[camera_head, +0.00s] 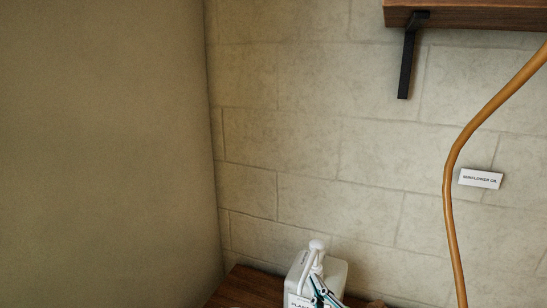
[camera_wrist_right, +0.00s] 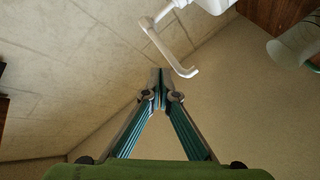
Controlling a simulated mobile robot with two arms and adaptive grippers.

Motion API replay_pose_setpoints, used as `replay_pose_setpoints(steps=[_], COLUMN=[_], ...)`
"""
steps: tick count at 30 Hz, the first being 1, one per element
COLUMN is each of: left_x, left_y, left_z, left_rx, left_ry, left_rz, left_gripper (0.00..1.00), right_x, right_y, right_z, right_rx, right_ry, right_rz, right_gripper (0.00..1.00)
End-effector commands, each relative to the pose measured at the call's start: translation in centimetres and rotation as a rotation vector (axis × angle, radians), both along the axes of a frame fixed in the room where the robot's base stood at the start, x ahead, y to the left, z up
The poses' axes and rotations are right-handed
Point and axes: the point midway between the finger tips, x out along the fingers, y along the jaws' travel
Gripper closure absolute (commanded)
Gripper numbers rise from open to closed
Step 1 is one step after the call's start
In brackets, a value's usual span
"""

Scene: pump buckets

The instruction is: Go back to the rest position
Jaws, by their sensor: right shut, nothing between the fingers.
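My right gripper (camera_head: 314,281) shows at the bottom of the head view, its teal fingers in front of a white pump bucket (camera_head: 334,270). In the right wrist view my right gripper (camera_wrist_right: 160,74) is shut, with its fingertips together and nothing between them. The white pump spout (camera_wrist_right: 172,52) is just beyond the fingertips there and looks apart from them. The bucket has a white pump head (camera_head: 317,245) and a partly hidden label. My left gripper is in neither view.
The bucket stands on a brown wooden surface (camera_head: 238,287) by a block wall. A shelf (camera_head: 480,14) with a black bracket (camera_head: 407,62) is at upper right. An orange-brown hose (camera_head: 449,190) hangs near a "sunflower oil" label (camera_head: 480,178). The wall area above the bucket is clear.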

Motion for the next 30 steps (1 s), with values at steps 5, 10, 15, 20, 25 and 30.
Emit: replay_pose_setpoints(steps=[5, 10, 15, 20, 25, 30], left_x=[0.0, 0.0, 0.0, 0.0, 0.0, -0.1], left_y=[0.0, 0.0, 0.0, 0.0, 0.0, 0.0], left_z=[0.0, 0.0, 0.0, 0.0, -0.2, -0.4], left_rx=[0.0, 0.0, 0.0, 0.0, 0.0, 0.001], left_ry=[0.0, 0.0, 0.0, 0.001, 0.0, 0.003], left_rz=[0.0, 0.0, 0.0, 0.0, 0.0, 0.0], left_gripper=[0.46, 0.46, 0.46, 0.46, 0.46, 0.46], right_x=[-6.3, -14.1, -20.7, -26.2, -28.3, -27.5], right_y=[-5.6, -8.7, -10.2, -11.0, -11.3, -11.1], right_z=[-11.3, -18.4, -22.1, -24.1, -27.3, -32.2], right_rx=[0.185, 0.306, 0.371, 0.413, 0.425, 0.417], right_ry=[0.423, 0.743, 0.962, 1.126, 1.215, 1.23], right_rz=[-0.174, -0.318, -0.422, -0.504, -0.546, -0.548], right_gripper=[1.0, 1.0, 1.0, 1.0, 1.0, 1.0])
